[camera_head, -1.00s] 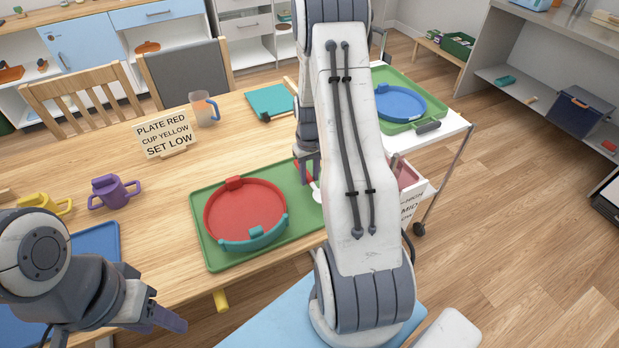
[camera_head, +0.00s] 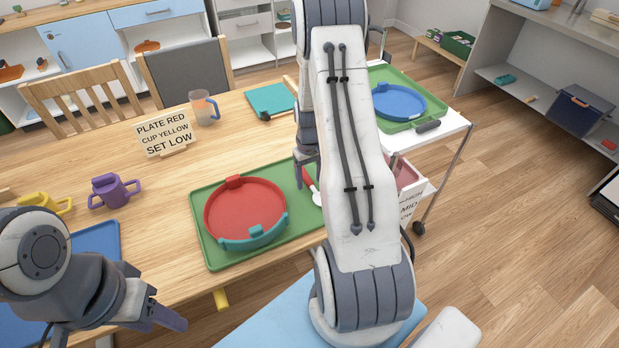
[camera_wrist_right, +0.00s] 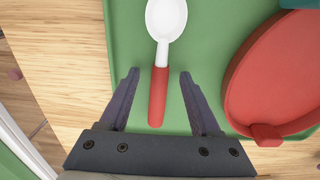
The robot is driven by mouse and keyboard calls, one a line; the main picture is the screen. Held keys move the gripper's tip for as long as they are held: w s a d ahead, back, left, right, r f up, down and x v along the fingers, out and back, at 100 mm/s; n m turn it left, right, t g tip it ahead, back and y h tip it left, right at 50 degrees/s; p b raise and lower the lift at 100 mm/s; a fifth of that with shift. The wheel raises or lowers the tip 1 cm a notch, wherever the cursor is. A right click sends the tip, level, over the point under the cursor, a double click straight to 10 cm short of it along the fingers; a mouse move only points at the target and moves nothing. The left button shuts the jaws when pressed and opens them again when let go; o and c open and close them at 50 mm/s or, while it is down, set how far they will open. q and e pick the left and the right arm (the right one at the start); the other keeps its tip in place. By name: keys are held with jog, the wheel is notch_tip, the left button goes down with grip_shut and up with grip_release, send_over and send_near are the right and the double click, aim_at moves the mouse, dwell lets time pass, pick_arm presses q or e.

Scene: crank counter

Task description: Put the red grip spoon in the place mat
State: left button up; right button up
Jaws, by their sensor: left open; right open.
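The red grip spoon (camera_head: 311,184) lies on the green place mat (camera_head: 217,258), right of the red plate (camera_head: 245,208). In the right wrist view its white bowl (camera_wrist_right: 166,17) is at the top and its red handle (camera_wrist_right: 158,97) points down between my fingers. My right gripper (camera_wrist_right: 159,73) is open, with one finger on each side of the handle, apart from it. In the head view my right gripper (camera_head: 305,176) is over the mat beside the spoon, partly hidden by my arm. My left gripper (camera_head: 170,318) is open and empty at the table's front left.
A purple cup (camera_head: 113,191) and a yellow cup (camera_head: 45,204) stand at the left. A sign (camera_head: 164,134) and a clear mug (camera_head: 204,108) stand behind the mat. A cart with a green tray (camera_head: 421,102) is at the right.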

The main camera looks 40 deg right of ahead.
aim_at(310, 180)
notch_tip(310, 180, up, 12)
jog(key=a+r+n, duration=0.2)
jog(key=a+r, duration=0.2)
jog(key=a, duration=0.7)
jog(key=s+a+r+n, duration=0.3)
jog(key=a, duration=0.9)
jog(key=s+a+r+n, duration=0.1)
jog(key=s+a+n, duration=0.1)
jog(key=s+a, duration=0.4)
jog(key=s+a+r+n+y, duration=0.1)
jog(key=s+a+n, duration=0.2)
jog(key=s, duration=0.9)
jog(key=a, duration=0.2)
jog(key=shift+a+r, duration=0.15)
jog(key=shift+a, duration=0.2)
jog(key=shift+r, duration=0.1)
